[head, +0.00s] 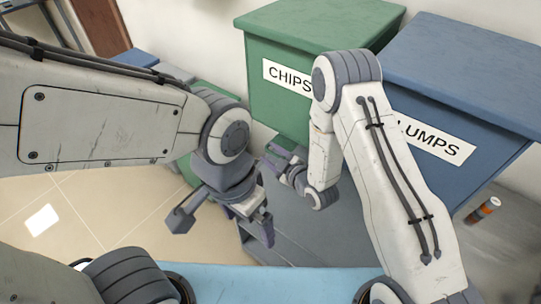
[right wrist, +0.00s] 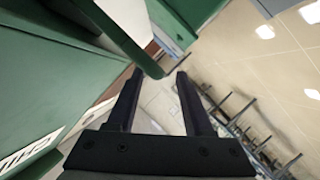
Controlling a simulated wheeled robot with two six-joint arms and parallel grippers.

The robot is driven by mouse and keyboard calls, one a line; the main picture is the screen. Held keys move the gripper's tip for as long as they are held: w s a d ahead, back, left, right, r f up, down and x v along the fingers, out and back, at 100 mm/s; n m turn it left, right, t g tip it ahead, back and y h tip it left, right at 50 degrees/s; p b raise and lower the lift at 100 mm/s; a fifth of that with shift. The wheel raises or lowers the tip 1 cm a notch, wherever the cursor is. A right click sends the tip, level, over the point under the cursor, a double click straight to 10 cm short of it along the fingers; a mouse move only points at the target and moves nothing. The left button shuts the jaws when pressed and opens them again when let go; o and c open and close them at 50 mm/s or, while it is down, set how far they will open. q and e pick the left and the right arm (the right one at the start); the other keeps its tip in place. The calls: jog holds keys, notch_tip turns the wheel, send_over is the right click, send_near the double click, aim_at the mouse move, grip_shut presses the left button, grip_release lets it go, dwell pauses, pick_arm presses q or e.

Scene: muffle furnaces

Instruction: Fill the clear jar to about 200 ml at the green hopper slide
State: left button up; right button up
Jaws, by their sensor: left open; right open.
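The green hopper (head: 290,95), labelled CHIPS, stands at the back centre. My right gripper (head: 282,163) is in front of its lower part, open, with nothing seen between the fingers. In the right wrist view, a green bar (right wrist: 120,38) ends close to the tips of my right gripper (right wrist: 158,76); I cannot tell whether they touch. Whether this bar is the slide is unclear. My left gripper (head: 222,224) is open and empty, lower and left of the right one. The clear jar is not seen in either view.
A blue hopper (head: 470,80) labelled LUMPS stands right of the green one. A grey surface (head: 315,225) lies below the hoppers. A small orange and white container (head: 483,210) is at the far right. Open tiled floor (head: 105,205) lies to the left.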

jog(key=shift+w, duration=0.2)
grip_shut()
dwell(0.3)
jog(key=shift+s+a+b, duration=0.2)
jog(key=shift+s+a, duration=0.25)
jog(key=shift+s, duration=0.2)
jog(key=shift+s+a+b, duration=0.15)
jog(key=shift+s+a, duration=0.25)
jog(key=shift+s, duration=0.2)
dwell(5.8)
